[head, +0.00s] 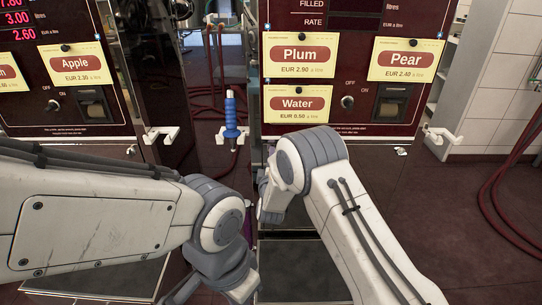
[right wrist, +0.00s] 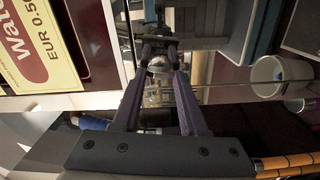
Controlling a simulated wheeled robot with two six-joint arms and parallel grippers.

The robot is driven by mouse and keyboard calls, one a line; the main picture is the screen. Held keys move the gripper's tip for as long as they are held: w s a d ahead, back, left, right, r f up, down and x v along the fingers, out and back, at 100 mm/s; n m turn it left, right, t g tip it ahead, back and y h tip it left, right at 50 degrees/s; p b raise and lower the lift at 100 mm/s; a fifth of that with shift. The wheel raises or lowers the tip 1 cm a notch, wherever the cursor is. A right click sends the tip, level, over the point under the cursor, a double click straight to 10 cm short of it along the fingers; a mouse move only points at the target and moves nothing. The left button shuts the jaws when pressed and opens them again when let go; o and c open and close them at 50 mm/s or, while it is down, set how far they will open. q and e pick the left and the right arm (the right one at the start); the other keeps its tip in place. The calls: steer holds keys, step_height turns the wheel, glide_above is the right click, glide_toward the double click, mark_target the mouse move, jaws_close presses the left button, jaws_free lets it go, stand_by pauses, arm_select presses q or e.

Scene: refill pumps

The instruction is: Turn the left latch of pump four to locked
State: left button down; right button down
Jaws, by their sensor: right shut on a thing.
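The pump in front of me carries Plum, Pear and Water labels, and its dark red front (head: 320,130) fills the upper middle of the head view. My right arm reaches up to just below its Water label, and the wrist hides what lies behind it. In the right wrist view the two dark fingers of my right gripper (right wrist: 160,58) close in on a small grey rounded piece (right wrist: 158,64), seemingly the left latch, beside the pump's edge. Whether it stands at locked cannot be told.
A blue nozzle (head: 231,118) hangs in the gap left of this pump, near a white bracket (head: 232,135). Another pump with an Apple label (head: 76,63) stands at the left. Red hoses (head: 508,200) lie at the right.

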steer(key=shift+a+n, duration=0.1)
steer(key=shift+n, duration=0.8)
steer(key=shift+p, duration=0.3)
steer(key=shift+c, duration=2.2)
jaws_free()
steer(key=shift+s, duration=0.1)
steer(key=s+p, duration=0.1)
steer(key=s, duration=0.9)
steer(key=shift+s, duration=0.15)
